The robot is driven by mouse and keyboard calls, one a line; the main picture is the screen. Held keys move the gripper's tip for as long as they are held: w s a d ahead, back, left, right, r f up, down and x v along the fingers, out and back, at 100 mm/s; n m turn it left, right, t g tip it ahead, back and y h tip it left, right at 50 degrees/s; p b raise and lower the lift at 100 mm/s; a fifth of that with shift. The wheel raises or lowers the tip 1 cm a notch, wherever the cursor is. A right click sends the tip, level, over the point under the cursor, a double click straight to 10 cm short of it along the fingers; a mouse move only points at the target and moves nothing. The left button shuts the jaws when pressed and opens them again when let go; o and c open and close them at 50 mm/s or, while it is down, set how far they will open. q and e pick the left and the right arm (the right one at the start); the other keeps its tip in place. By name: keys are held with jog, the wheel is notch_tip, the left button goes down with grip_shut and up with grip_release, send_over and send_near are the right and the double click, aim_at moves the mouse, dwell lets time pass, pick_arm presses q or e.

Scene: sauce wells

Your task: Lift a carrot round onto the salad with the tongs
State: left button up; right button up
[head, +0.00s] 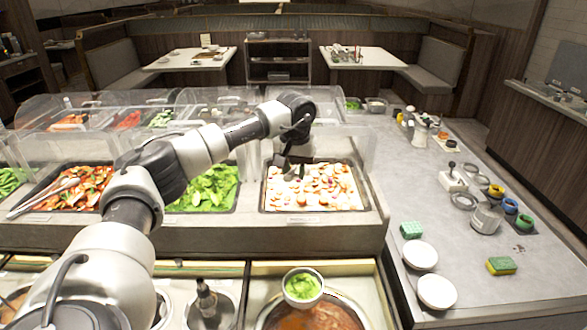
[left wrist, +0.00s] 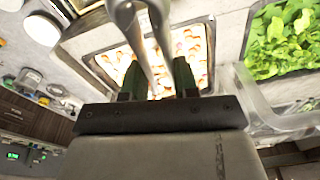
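The carrot rounds (head: 318,188) lie as pale orange and white slices in a dark-rimmed tray (head: 365,196) at the counter's middle. They also show beyond my fingers in the left wrist view (left wrist: 190,45). My left gripper (head: 292,166) is above the left part of this tray. In the left wrist view, my left gripper (left wrist: 158,80) has the metal tongs (left wrist: 160,30) between its two fingers, with two shiny bars reaching upward in the picture. The salad (head: 302,286) is green leaves in a small white bowl at the front. My right gripper is not in view.
Trays of green leaves (head: 205,190) and red-orange vegetables (head: 75,188) stand left of the carrot tray. Other tongs (head: 38,200) lie on the red-orange tray. Clear guards (head: 350,145) rise around the trays. White plates (head: 436,291) and a sponge (head: 501,265) are at right.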

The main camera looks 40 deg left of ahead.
pick_arm(q)
jog(key=shift+f, duration=0.1)
notch_tip(320, 180, down, 10)
jog(key=b, duration=0.7)
dwell(0.4)
